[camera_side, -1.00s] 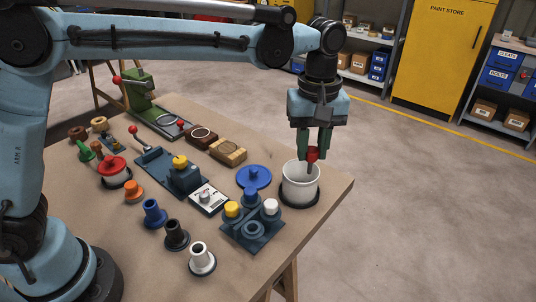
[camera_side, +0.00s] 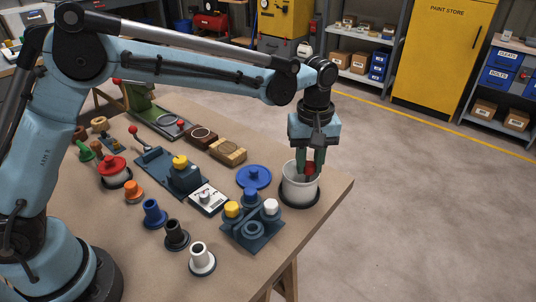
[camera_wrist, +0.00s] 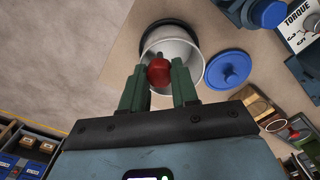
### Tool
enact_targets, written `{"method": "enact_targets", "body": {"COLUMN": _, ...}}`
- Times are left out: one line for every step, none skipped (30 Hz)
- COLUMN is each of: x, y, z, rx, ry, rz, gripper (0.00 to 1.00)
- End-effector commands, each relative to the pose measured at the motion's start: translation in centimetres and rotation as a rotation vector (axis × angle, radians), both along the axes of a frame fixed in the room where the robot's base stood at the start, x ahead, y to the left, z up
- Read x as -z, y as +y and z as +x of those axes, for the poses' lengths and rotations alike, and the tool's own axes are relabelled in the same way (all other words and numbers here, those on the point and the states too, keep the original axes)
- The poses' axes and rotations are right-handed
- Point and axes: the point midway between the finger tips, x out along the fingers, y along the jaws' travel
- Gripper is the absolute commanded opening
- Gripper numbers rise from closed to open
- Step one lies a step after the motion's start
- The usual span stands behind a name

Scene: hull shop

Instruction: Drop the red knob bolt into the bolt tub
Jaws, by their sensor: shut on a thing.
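The red knob bolt (camera_wrist: 159,71) is between the green fingers of my gripper (camera_wrist: 158,84) in the wrist view. My gripper is shut on its red knob. In the side view the red knob (camera_side: 309,168) shows at the mouth of the white bolt tub (camera_side: 300,190), and my gripper (camera_side: 309,165) reaches down to the tub's rim. The bolt tub (camera_wrist: 170,41) lies behind the knob in the wrist view, with its opening around it. The bolt's shank is hidden inside the tub or behind the knob.
A blue lid (camera_side: 254,177) lies left of the tub. A dark fixture (camera_side: 252,232) with yellow, blue and white caps stands in front of it. The torque gauge (camera_side: 208,198) and wooden blocks (camera_side: 228,151) are farther left. The table's right edge is close to the tub.

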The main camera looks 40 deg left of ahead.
Motion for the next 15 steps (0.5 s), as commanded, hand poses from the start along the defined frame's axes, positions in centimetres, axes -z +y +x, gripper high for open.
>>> {"method": "enact_targets", "body": {"x": 0.14, "y": -0.01, "z": -0.01, "rx": 0.000, "ry": 0.000, "rz": 0.000, "gripper": 0.00}}
{"method": "enact_targets", "body": {"x": 0.18, "y": -0.01, "z": -0.01, "rx": 0.000, "ry": 0.000, "rz": 0.000, "gripper": 0.00}}
{"method": "enact_targets", "body": {"x": 0.21, "y": -0.01, "z": -0.01, "rx": 0.000, "ry": 0.000, "rz": 0.000, "gripper": 0.00}}
{"method": "enact_targets", "body": {"x": 0.22, "y": 0.00, "z": -0.01, "rx": 0.000, "ry": 0.000, "rz": 0.000, "gripper": 0.00}}
{"method": "enact_targets", "body": {"x": 0.22, "y": 0.00, "z": -0.01, "rx": 0.000, "ry": 0.000, "rz": 0.000, "gripper": 0.00}}
{"method": "enact_targets", "body": {"x": 0.21, "y": -0.01, "z": -0.01, "rx": 0.000, "ry": 0.000, "rz": 0.000, "gripper": 0.00}}
{"method": "enact_targets", "body": {"x": 0.21, "y": -0.01, "z": -0.01, "rx": 0.000, "ry": 0.000, "rz": 0.000, "gripper": 0.00}}
{"method": "enact_targets", "body": {"x": 0.20, "y": -0.01, "z": -0.01, "rx": 0.000, "ry": 0.000, "rz": 0.000, "gripper": 0.00}}
{"method": "enact_targets", "body": {"x": 0.20, "y": -0.01, "z": -0.01, "rx": 0.000, "ry": 0.000, "rz": 0.000, "gripper": 0.30}}
{"method": "enact_targets", "body": {"x": 0.20, "y": -0.01, "z": -0.01, "rx": 0.000, "ry": 0.000, "rz": 0.000, "gripper": 0.35}}
{"method": "enact_targets", "body": {"x": 0.19, "y": -0.01, "z": -0.01, "rx": 0.000, "ry": 0.000, "rz": 0.000, "gripper": 0.40}}
{"method": "enact_targets", "body": {"x": 0.19, "y": -0.01, "z": -0.01, "rx": 0.000, "ry": 0.000, "rz": 0.000, "gripper": 0.46}}
{"method": "enact_targets", "body": {"x": 0.19, "y": -0.01, "z": -0.01, "rx": 0.000, "ry": 0.000, "rz": 0.000, "gripper": 0.50}}
{"method": "enact_targets", "body": {"x": 0.19, "y": -0.01, "z": -0.01, "rx": 0.000, "ry": 0.000, "rz": 0.000, "gripper": 0.55}}
{"method": "enact_targets", "body": {"x": 0.19, "y": -0.01, "z": -0.01, "rx": 0.000, "ry": 0.000, "rz": 0.000, "gripper": 0.59}}
